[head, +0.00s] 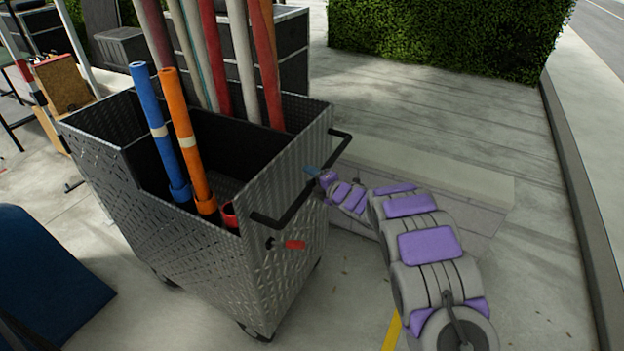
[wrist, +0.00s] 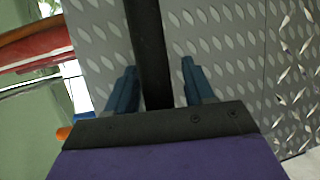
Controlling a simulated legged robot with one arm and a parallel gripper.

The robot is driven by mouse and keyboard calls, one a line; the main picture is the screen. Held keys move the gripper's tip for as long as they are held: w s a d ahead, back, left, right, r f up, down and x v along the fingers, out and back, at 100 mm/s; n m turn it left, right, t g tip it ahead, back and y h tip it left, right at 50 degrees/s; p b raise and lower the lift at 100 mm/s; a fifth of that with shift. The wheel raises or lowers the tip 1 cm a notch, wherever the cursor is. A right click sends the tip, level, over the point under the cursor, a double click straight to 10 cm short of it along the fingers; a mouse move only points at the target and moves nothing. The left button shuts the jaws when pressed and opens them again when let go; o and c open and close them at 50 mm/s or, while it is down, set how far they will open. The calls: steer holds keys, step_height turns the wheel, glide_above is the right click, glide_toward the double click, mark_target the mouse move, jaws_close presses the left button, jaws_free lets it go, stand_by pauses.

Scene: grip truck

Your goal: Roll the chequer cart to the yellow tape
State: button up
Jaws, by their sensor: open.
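The chequer cart (head: 205,265) is a grey diamond-plate box on casters, holding several coloured rolls, in the middle left of the head view. Its black handle (head: 291,204) sticks out on the right side. My gripper (head: 312,172) is at the far part of that handle. In the wrist view my gripper (wrist: 161,84) is open, with the black handle bar (wrist: 148,45) between its two blue fingers and the cart's plate (wrist: 225,50) behind. A piece of yellow tape (head: 391,333) shows on the ground at the bottom, partly hidden by my arm.
A dark blue object (head: 45,285) stands at the lower left, and dark cases (head: 292,45) stand behind the cart. A hedge (head: 440,35) and a kerb (head: 575,180) bound the right. Paving between them is clear.

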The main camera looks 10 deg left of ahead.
steer(key=shift+d, duration=0.15)
steer(key=shift+c, duration=0.3)
steer(key=shift+d, duration=0.15)
steer(key=c, duration=0.3)
jaws_close()
steer(key=shift+s+f, duration=0.1)
